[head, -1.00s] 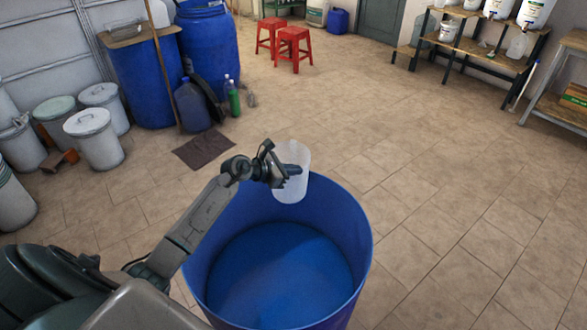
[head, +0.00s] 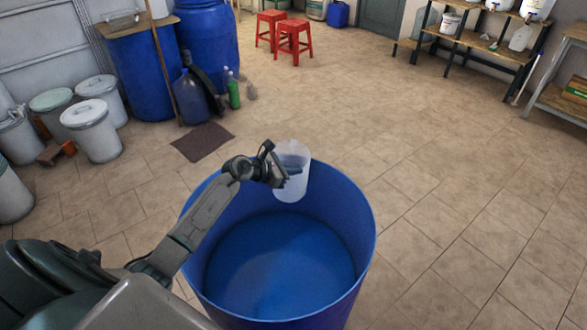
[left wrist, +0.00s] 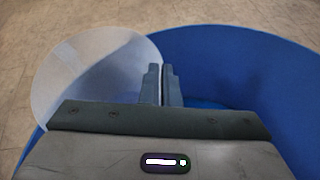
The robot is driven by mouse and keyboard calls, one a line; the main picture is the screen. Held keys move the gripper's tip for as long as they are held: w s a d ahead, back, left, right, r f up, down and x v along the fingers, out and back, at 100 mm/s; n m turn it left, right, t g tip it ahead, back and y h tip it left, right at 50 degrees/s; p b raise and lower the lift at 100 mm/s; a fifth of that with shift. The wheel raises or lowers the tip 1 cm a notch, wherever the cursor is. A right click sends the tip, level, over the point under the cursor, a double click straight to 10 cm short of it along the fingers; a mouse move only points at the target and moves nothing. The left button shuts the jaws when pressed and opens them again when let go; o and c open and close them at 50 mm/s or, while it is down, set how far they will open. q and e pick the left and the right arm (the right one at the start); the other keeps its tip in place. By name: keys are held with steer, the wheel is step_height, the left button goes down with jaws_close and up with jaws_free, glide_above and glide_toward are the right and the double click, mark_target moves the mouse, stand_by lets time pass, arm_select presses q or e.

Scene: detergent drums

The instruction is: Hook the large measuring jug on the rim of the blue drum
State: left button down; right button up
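The large measuring jug (head: 291,183) is a whitish, translucent cup. In the head view it overlaps the far rim of the open blue drum (head: 366,232); I cannot tell whether it touches the rim. My left gripper (head: 284,170) is at the jug's left side with its fingers close together, seemingly on its handle, which is hidden. In the left wrist view the jug's mouth (left wrist: 85,80) is left of the fingers (left wrist: 163,84), and the drum's blue wall (left wrist: 245,65) curves behind and to the right. My right gripper is not in view.
Two red stools (head: 293,42), closed blue drums (head: 208,45) and grey lidded bins (head: 92,130) stand farther back. A dark mat (head: 202,141) lies on the tiles. Shelves (head: 475,45) stand at the back right. The floor right of the drum is clear.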

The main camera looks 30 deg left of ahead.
arm_select(q)
steer(key=shift+f+b, duration=0.65)
steer(key=shift+f, duration=0.2)
steer(key=c, duration=2.1)
jaws_free()
steer(key=o, duration=0.5)
